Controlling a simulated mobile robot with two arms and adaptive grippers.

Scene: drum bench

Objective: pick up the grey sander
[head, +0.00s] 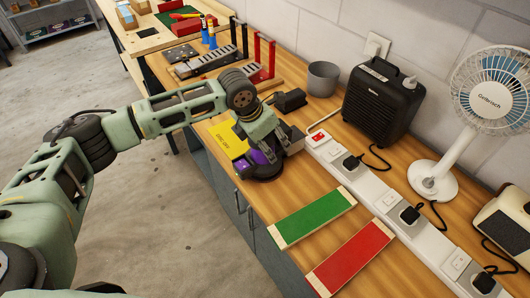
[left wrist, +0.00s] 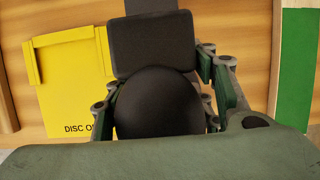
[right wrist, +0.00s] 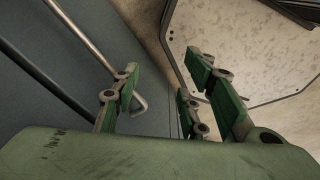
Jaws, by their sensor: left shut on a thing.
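The grey sander shows in the left wrist view as a dark rounded body (left wrist: 160,103) with a dark rectangular block at its far end. My left gripper (head: 265,138) is shut on the rounded body, one finger on each side. I cannot tell if the sander touches the bench. My right gripper (right wrist: 165,85) is open and empty near a blue-grey cabinet front; it is outside the head view.
A yellow flat piece (head: 229,139) lies left of the gripper, and a purple and black round thing (head: 264,165) lies by the bench edge. Green (head: 312,217) and red (head: 350,258) boards lie to the right. A power strip (head: 380,196), black heater (head: 382,100) and fan (head: 435,180) stand behind.

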